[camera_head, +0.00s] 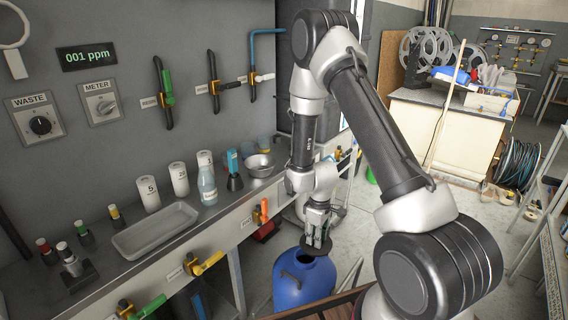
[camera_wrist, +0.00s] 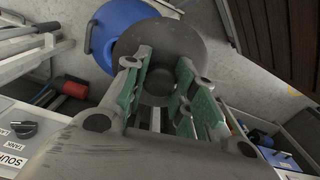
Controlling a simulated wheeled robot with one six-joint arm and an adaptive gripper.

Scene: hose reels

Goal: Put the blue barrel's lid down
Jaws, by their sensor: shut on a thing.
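The blue barrel (camera_head: 300,285) stands on the floor below the bench edge, with a dark opening showing at its top. My gripper (camera_head: 318,238) points down over the barrel's far right rim. In the wrist view, my gripper (camera_wrist: 164,64) has its green-padded fingers closed on the knob of the round dark grey lid (camera_wrist: 198,40). The lid overlaps the lower right of the barrel (camera_wrist: 112,28) there and is off to one side of it. The gap between lid and barrel is hard to judge.
A bench (camera_head: 190,225) with a shallow tray (camera_head: 155,230), bottles and a metal bowl (camera_head: 260,165) runs along the left wall. Coloured valve handles stick out from its front. A brown slatted surface (camera_wrist: 275,40) lies to the right in the wrist view. Bare floor (camera_head: 345,240) shows right of the barrel.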

